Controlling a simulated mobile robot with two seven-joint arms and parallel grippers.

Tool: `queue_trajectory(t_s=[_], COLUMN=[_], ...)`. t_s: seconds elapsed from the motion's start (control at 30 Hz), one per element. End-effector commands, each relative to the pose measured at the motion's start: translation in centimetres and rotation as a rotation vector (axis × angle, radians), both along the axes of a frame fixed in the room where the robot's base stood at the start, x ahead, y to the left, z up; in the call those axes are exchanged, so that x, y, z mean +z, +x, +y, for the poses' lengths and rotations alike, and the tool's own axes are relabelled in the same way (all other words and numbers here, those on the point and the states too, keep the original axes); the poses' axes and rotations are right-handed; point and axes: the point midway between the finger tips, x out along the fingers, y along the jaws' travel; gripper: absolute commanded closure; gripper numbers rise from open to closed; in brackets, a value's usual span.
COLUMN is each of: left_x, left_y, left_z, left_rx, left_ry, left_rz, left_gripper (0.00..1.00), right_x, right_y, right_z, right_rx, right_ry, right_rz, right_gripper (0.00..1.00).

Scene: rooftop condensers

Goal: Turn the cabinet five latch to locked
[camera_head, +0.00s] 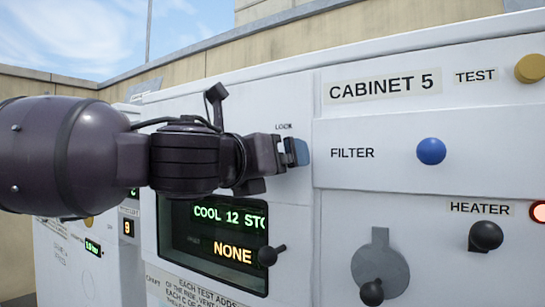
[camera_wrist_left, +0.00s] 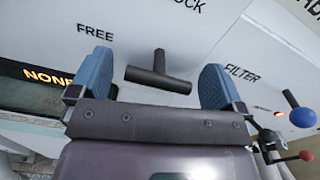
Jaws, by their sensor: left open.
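The cabinet five latch is a black T-shaped handle (camera_wrist_left: 158,76) on the white panel in the left wrist view. Its crossbar lies nearly level, tilted slightly down to the right, and a short stem points up. The word FREE (camera_wrist_left: 95,32) is up and left of it; LOCK (camera_wrist_left: 185,4) is at the top edge. My left gripper (camera_wrist_left: 156,84) is open, its blue fingers on either side of the handle with gaps visible. In the head view my left gripper (camera_head: 294,151) is at the panel just below the LOCK label (camera_head: 283,126) and hides the latch. My right gripper is not in view.
Right of the gripper are a blue FILTER knob (camera_head: 431,151), a black HEATER knob (camera_head: 486,236) and a grey rotary plate with a black knob (camera_head: 380,262).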

Motion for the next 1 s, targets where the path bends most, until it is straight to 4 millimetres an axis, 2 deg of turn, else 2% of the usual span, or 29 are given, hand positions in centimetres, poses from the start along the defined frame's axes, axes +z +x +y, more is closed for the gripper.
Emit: queue_trajectory(t_s=[0.33, 0.6, 1.0], left_x=[-0.04, -0.02, 0.00], left_y=[0.26, 0.23, 0.22], left_z=[-0.17, -0.17, -0.20], left_rx=[0.000, -0.001, -0.002], left_ry=[0.000, 0.000, -0.067], left_rz=[0.000, 0.000, 0.044], left_gripper=[0.05, 0.46, 0.47], right_x=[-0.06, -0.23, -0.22], right_y=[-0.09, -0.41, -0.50], right_z=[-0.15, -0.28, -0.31], right_rx=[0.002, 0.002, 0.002], right_ry=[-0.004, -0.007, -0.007], right_rz=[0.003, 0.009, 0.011], right_gripper=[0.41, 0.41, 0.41])
